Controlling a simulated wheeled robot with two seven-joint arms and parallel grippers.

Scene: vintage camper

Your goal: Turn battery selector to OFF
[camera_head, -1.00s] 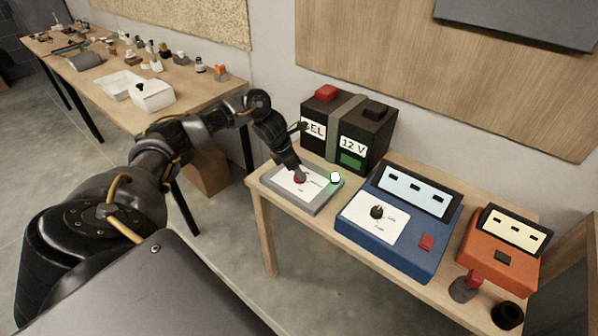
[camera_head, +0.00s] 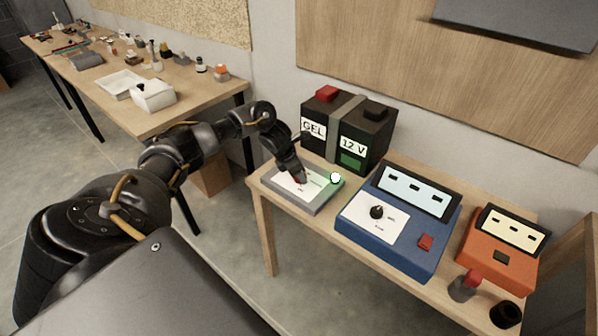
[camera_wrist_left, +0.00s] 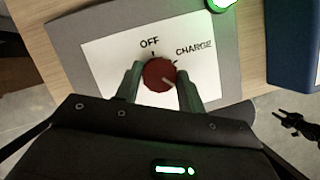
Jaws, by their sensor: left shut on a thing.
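The battery selector is a grey box (camera_head: 318,208) with a white label plate, at the left end of the near table. Its round red knob (camera_wrist_left: 158,74) sits on the plate (camera_wrist_left: 100,60), which reads OFF above the knob and CHARGE to its upper right. A pale line on the knob points to the lower right in the left wrist view. My left gripper (camera_head: 299,182) is over the plate; in the left wrist view its fingers (camera_wrist_left: 157,85) are shut on the knob, one on each side. My right gripper (camera_wrist_left: 285,117) seems to show small at the right edge of that view; its jaws are unclear.
A lit green-white lamp (camera_head: 335,178) is at the selector's right corner. A black GEL 12 V battery (camera_head: 375,130) stands behind. A blue unit (camera_head: 405,240) with a black knob and an orange unit (camera_head: 492,262) stand to the right.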

